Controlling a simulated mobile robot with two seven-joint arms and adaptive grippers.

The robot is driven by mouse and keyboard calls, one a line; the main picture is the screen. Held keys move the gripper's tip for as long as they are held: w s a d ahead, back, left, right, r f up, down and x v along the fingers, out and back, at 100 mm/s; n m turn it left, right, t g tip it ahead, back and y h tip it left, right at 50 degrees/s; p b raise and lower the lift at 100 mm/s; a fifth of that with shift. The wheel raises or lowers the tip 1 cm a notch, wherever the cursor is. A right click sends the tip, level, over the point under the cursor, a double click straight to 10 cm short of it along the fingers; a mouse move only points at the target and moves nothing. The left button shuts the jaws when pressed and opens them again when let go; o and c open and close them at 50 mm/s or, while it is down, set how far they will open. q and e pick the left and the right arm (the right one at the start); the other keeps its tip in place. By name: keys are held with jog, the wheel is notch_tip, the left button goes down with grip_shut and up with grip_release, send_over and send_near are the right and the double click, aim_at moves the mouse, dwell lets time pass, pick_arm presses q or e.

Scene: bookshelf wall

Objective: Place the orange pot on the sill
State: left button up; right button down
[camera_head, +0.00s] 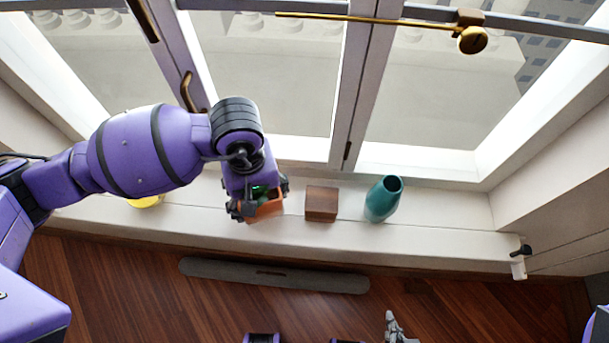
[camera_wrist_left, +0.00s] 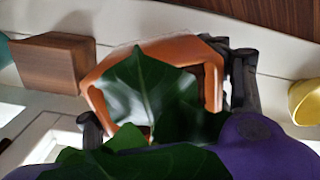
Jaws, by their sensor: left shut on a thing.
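The orange pot (camera_head: 266,209) with a green leafy plant is at my left gripper (camera_head: 258,203), over the white sill (camera_head: 440,232). In the left wrist view the pot's orange rim (camera_wrist_left: 165,47) and large leaves lie between the two dark fingers (camera_wrist_left: 168,105), which are shut on the pot. I cannot tell whether the pot's base touches the sill. Part of the pot is hidden by the gripper and leaves. A grey part at the bottom edge of the head view seems to be my right gripper (camera_head: 396,329); its jaws are unclear.
A brown wooden block (camera_head: 321,204) stands on the sill right of the pot, with a teal vase (camera_head: 383,199) beyond it. A yellow pot (camera_head: 146,202) is to the left, partly behind my arm. Window frames stand behind. The sill right of the vase is clear.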

aim_at(262, 200)
pick_arm(q)
jog(key=shift+w+f, duration=0.3)
jog(key=shift+f, duration=0.15)
jog(key=shift+w+f, duration=0.15)
jog(key=shift+f, duration=1.55)
jog(key=shift+f+b, duration=0.2)
jog(key=shift+b, duration=0.1)
jog(key=o, duration=1.6)
jog(key=shift+o, duration=0.2)
jog(key=shift+r, duration=0.1)
